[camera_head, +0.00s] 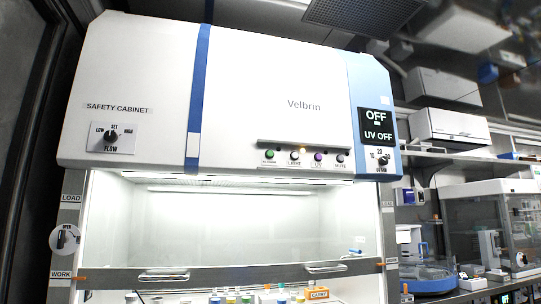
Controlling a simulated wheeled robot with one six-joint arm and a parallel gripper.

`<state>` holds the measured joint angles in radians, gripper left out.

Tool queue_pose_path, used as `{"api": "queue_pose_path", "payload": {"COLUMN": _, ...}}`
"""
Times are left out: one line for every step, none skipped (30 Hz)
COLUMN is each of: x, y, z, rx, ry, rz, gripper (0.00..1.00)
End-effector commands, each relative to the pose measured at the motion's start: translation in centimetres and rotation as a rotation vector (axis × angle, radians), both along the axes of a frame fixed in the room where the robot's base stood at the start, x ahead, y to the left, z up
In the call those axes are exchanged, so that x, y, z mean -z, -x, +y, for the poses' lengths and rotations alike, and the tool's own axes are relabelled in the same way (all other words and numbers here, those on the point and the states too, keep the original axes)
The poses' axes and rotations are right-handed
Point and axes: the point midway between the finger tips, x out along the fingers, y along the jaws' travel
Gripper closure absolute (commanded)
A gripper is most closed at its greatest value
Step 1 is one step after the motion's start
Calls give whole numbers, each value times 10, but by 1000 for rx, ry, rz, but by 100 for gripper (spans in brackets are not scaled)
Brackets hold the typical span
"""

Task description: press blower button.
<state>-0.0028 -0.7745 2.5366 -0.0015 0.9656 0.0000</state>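The white safety cabinet (250,100) fills the middle of the head view. A row of small round buttons runs along its lower front panel: a green one (269,154), a pale one (295,154), a purple one (318,156) and a dark one (340,158). The small label under the green button is too blurred to read surely; the labels LIGHT and UV show under the pale and purple ones. A small yellow lamp (303,149) glows by the pale button. The display (377,123) reads OFF and UV OFF. My gripper is not in view.
A dark ledge (304,145) juts out above the buttons. A flow knob (111,136) sits at left, another knob (381,161) below the display. The sash handles (164,276) cross the lit chamber's lower front. Shelves and instruments stand at right.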

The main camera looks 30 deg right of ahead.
Motion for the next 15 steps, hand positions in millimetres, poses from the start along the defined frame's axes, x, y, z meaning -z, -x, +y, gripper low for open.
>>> {"api": "queue_pose_path", "payload": {"x": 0, "y": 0, "z": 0, "rx": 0, "ry": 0, "rz": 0, "gripper": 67}}
{"api": "queue_pose_path", "payload": {"x": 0, "y": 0, "z": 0, "rx": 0, "ry": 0, "rz": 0, "gripper": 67}}
{"api": "queue_pose_path", "payload": {"x": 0, "y": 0, "z": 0, "rx": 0, "ry": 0, "rz": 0, "gripper": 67}}
{"api": "queue_pose_path", "payload": {"x": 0, "y": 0, "z": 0, "rx": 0, "ry": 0, "rz": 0, "gripper": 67}}
{"api": "queue_pose_path", "payload": {"x": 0, "y": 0, "z": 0, "rx": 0, "ry": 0, "rz": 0, "gripper": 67}}
{"api": "queue_pose_path", "payload": {"x": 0, "y": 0, "z": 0, "rx": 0, "ry": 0, "rz": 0, "gripper": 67}}
{"api": "queue_pose_path", "payload": {"x": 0, "y": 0, "z": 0, "rx": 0, "ry": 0, "rz": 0, "gripper": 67}}
{"api": "queue_pose_path", "payload": {"x": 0, "y": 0, "z": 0, "rx": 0, "ry": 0, "rz": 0, "gripper": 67}}
{"api": "queue_pose_path", "payload": {"x": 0, "y": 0, "z": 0, "rx": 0, "ry": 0, "rz": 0, "gripper": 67}}
{"api": "queue_pose_path", "payload": {"x": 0, "y": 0, "z": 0, "rx": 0, "ry": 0, "rz": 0, "gripper": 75}}
{"api": "queue_pose_path", "payload": {"x": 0, "y": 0, "z": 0, "rx": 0, "ry": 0, "rz": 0, "gripper": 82}}
{"api": "queue_pose_path", "payload": {"x": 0, "y": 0, "z": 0, "rx": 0, "ry": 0, "rz": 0, "gripper": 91}}
{"api": "queue_pose_path", "payload": {"x": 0, "y": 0, "z": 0, "rx": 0, "ry": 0, "rz": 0, "gripper": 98}}
{"api": "queue_pose_path", "payload": {"x": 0, "y": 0, "z": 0, "rx": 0, "ry": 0, "rz": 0, "gripper": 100}}
{"api": "queue_pose_path", "payload": {"x": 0, "y": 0, "z": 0, "rx": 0, "ry": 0, "rz": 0, "gripper": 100}}
